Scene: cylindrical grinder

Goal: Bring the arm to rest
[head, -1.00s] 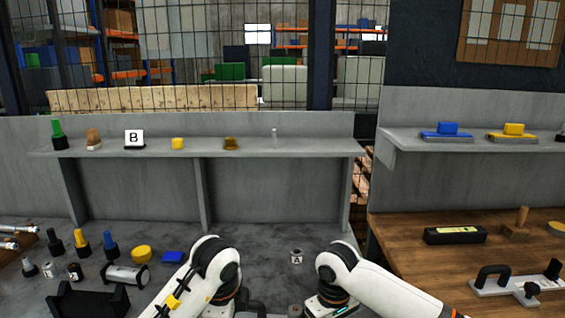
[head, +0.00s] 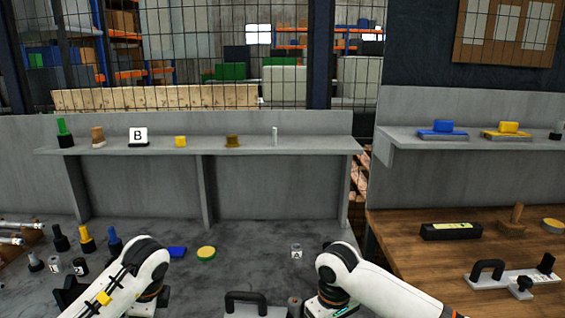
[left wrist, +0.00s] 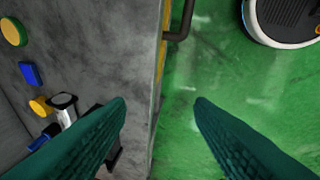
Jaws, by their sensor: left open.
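My left arm (head: 135,275) comes in from the bottom left of the head view, with its elbow bent over the grey bench. Its fingers do not show there. In the left wrist view the two teal fingers of my left gripper (left wrist: 160,100) are apart, with nothing between them. They point down across the bench edge (left wrist: 157,85), with the green floor (left wrist: 215,90) below on the right. My right arm (head: 370,280) stands bent at the bottom centre-right. Its gripper is out of view.
A blue block (head: 177,252), a yellow-green disc (head: 206,254) and a small cylinder (head: 296,251) lie on the bench. A grey handled piece (head: 247,304) is between the arms. Colored pegs (head: 87,240) stand at left.

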